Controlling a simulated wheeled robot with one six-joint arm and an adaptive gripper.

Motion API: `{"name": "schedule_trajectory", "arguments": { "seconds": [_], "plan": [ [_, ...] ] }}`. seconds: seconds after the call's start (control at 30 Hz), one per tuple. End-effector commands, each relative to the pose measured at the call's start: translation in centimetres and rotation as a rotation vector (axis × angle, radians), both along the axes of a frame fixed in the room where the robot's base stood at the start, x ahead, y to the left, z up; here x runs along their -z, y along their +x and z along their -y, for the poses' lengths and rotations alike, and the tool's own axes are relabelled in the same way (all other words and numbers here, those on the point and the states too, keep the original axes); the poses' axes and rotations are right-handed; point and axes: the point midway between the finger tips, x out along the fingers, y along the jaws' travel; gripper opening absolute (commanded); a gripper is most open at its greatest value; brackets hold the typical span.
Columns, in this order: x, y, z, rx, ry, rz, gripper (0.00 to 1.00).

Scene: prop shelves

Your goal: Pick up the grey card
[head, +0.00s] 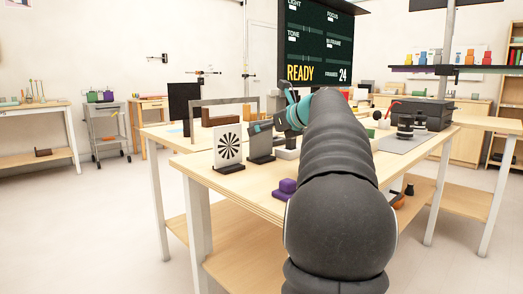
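A dark grey card (260,144) stands upright in a low base near the front left of the wooden table (235,183). It is just right of a white card with a black radial pattern (228,146). My gripper (281,116), with teal and black parts, is at the end of my arm, close to the right of the grey card's upper part. A small teal piece shows at the card's top edge; I cannot tell whether it touches the card. The fingertips are too small and partly hidden to tell whether they are open or shut.
A purple block (286,188) lies near the table's front edge. Behind the cards stand a grey frame (222,103) and a wooden block (222,120). A dark printer-like box (420,113) stands at the right. My arm hides the table's middle.

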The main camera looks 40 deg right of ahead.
Motion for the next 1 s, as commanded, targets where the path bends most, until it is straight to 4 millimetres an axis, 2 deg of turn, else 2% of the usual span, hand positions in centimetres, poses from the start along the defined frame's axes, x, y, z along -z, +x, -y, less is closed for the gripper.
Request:
{"name": "schedule_trajectory", "arguments": {
  "seconds": [0.13, 0.37, 0.53, 0.83, 1.0],
  "plan": [
    [0.7, 1.6, -0.2, -0.001, -0.001, -0.001, 1.0],
    [0.7, 1.8, -0.2, 0.0, -0.001, 0.0, 1.0],
    [0.7, 1.7, -0.2, 0.0, -0.001, 0.0, 0.57],
    [0.5, 1.7, -0.2, 0.0, -0.001, 0.001, 0.56],
    [-0.5, 1.7, -0.2, -0.001, -0.002, 0.002, 0.56]
  ]
}}
